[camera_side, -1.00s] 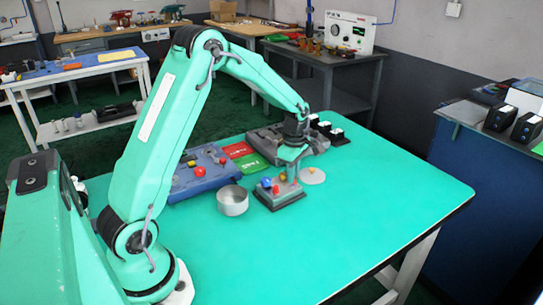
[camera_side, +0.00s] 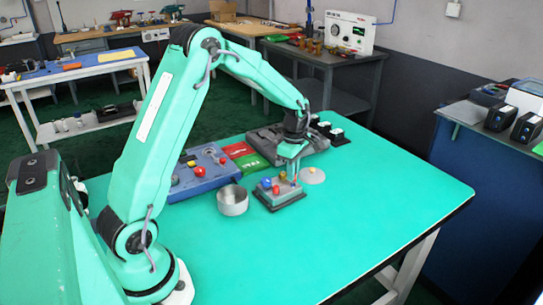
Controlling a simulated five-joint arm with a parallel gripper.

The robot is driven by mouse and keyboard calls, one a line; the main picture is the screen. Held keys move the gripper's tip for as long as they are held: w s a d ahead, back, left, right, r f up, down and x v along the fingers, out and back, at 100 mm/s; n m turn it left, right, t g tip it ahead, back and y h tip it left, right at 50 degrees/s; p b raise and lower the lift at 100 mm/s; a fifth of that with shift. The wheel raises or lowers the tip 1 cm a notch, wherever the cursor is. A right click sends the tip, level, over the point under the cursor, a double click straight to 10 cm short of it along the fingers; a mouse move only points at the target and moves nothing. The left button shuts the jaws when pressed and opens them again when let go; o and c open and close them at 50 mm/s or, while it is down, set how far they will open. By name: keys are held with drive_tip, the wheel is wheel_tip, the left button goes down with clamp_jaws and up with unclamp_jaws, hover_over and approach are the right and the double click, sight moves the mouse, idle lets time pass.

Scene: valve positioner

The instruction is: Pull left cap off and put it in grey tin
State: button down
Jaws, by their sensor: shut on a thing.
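The valve positioner (camera_side: 284,201) is a small grey block on the green table, with a blue knob (camera_side: 266,183) and a red knob (camera_side: 276,190) on its left part. A small yellow-orange part (camera_side: 283,176) shows behind them. My gripper (camera_side: 293,181) points down over the right part of the block, shut on a small part there. The fingers hide most of it, and I cannot tell which cap it is. The grey tin (camera_side: 232,202) is round, open at the top, and stands just left of the block. No cap shows in its visible part.
A blue-grey box (camera_side: 200,174) with knobs lies behind the tin. Red and green cards (camera_side: 248,160) and a grey fixture (camera_side: 268,143) are behind the block. A pale disc (camera_side: 312,176) lies to the right. The front and right of the table are clear.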

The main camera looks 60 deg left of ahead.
drive_tip(key=shift+r, duration=0.5)
idle(0.6)
drive_tip(key=shift+r, duration=1.8)
drive_tip(key=s, duration=0.1)
wheel_tip(320, 180, up, 3)
hover_over(231, 190)
drive_tip(key=s+d, duration=0.2)
drive_tip(key=d, duration=0.2)
drive_tip(key=shift+w+a+f+m, duration=0.15)
drive_tip(key=shift+w+f+m, duration=0.05)
drive_tip(key=shift+m, duration=0.2)
drive_tip(key=shift+f, duration=0.2)
drive_tip(key=shift+f, duration=5.3)
